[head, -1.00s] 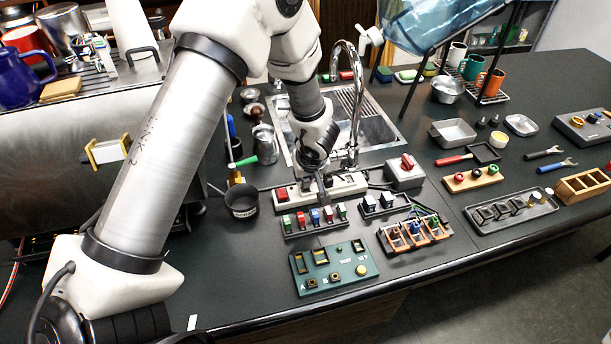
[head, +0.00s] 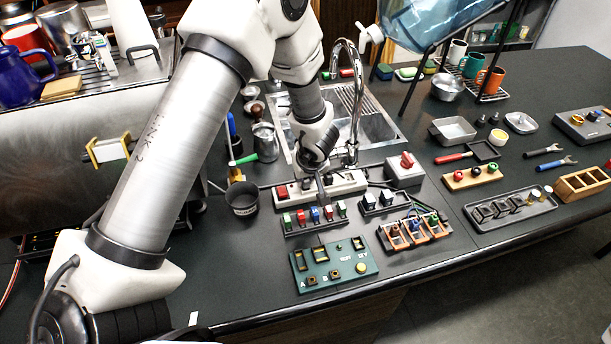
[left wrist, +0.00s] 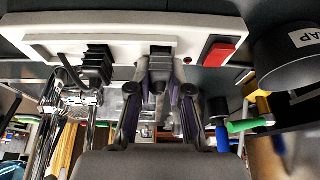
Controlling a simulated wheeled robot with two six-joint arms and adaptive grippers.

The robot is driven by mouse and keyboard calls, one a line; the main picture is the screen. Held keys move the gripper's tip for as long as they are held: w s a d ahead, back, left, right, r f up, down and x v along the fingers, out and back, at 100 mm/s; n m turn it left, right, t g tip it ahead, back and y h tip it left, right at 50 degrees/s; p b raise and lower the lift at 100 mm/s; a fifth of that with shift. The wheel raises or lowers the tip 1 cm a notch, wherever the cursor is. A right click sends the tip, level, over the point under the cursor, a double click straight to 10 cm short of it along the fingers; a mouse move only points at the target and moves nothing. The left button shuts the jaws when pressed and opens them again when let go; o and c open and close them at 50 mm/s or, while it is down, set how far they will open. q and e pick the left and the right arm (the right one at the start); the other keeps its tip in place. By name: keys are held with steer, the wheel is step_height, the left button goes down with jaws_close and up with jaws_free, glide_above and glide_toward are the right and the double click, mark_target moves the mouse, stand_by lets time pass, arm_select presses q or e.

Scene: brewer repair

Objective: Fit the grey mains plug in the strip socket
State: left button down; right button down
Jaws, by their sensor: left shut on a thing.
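The white strip socket (head: 347,184) lies on the counter in front of the sink, with a red switch at its left end. It spans the top of the left wrist view (left wrist: 195,22). My left gripper (head: 322,187) points down at the strip, just right of the switch. In the left wrist view its fingers (left wrist: 160,88) are shut on the grey mains plug (left wrist: 160,66), whose face is at the strip's socket side. I cannot tell how deep the pins sit. Another dark plug with a cable (left wrist: 97,66) sits in the strip beside it. My right gripper is not in view.
A rack of coloured switches (head: 315,217) and a green board (head: 334,266) lie in front of the strip. A grey box with a red knob (head: 404,173) stands to its right, a black cup (head: 243,199) to its left. The tap (head: 357,100) rises close behind my arm.

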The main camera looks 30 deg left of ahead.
arm_select(q)
steer(key=shift+p, duration=0.35)
stand_by(0.4)
steer(key=c, duration=1)
jaws_free()
steer(key=v, duration=1.2)
steer(key=shift+f, duration=0.1)
